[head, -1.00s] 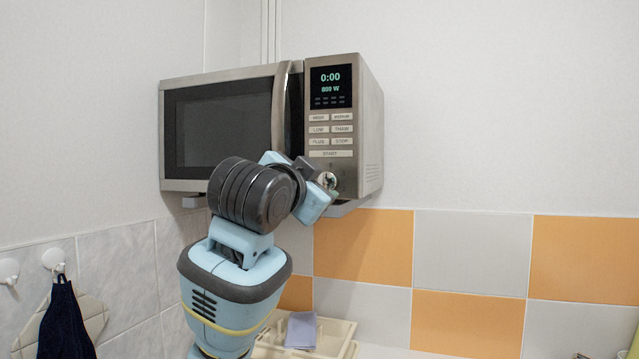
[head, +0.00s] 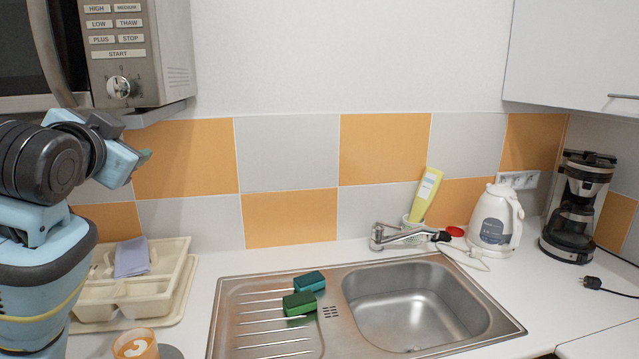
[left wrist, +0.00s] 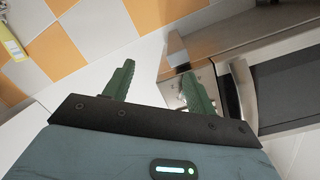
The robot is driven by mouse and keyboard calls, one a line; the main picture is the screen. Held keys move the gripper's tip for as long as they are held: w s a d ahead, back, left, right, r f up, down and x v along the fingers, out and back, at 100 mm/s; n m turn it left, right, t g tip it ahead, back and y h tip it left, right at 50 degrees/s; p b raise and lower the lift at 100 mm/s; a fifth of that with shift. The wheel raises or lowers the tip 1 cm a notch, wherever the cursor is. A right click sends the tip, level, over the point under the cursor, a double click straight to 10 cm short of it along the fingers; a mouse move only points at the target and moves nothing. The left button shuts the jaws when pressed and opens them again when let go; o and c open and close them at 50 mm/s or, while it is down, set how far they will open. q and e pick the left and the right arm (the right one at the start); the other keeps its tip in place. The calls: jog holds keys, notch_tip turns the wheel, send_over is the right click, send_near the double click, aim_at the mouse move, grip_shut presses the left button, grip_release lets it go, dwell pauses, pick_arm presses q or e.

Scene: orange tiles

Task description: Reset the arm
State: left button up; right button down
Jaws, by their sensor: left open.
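My left arm stands at the left edge of the head view. Its gripper (head: 143,157) points right, below and in front of the microwave (head: 165,60), with mostly its side showing. In the left wrist view its two green fingers (left wrist: 155,85) are spread apart with nothing between them. The microwave also shows there at the right (left wrist: 290,60), close to one finger; I cannot tell whether they touch. My right gripper is not in view.
A steel sink (head: 420,305) holds two green sponges (head: 300,302) on its drainer. A cream dish rack (head: 135,290) and a mug (head: 135,345) stand at left. A yellow bottle (head: 425,195), white kettle (head: 495,222) and coffee maker (head: 577,210) stand at the back. A cabinet (head: 570,50) hangs upper right.

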pick_arm(q)
jog(key=s+d+f+g+h, duration=0.1)
jog(key=s+d+f+g, duration=0.1)
jog(key=f, duration=1)
jog(key=s+d+f+g+h, duration=0.1)
jog(key=s+f+g, duration=0.15)
jog(key=f, duration=0.95)
jog(key=s+d+f+g, duration=0.2)
jog(key=f, duration=1.1)
jog(key=s+d+f+n+g+h, duration=0.1)
jog(key=s+f+g, duration=0.2)
jog(key=s+f, duration=0.55)
jog(key=s+d+f+n+g, duration=0.15)
jog(key=s+f, duration=0.35)
jog(key=s, duration=0.7)
jog(key=s+d+f+n+g+h, duration=0.1)
jog(key=s+f+g, duration=0.2)
jog(key=s+f, duration=0.5)
jog(key=w+d+f+t+h, duration=0.1)
jog(key=w+d+f+t, duration=0.1)
jog(key=w+f+t, duration=0.2)
jog(key=shift+w+d+f+m+t, duration=0.25)
jog(key=shift+w+f+m+t, duration=0.1)
jog(key=shift+f+t, duration=1.5)
jog(key=shift+f, duration=0.15)
jog(key=shift+c, duration=0.2)
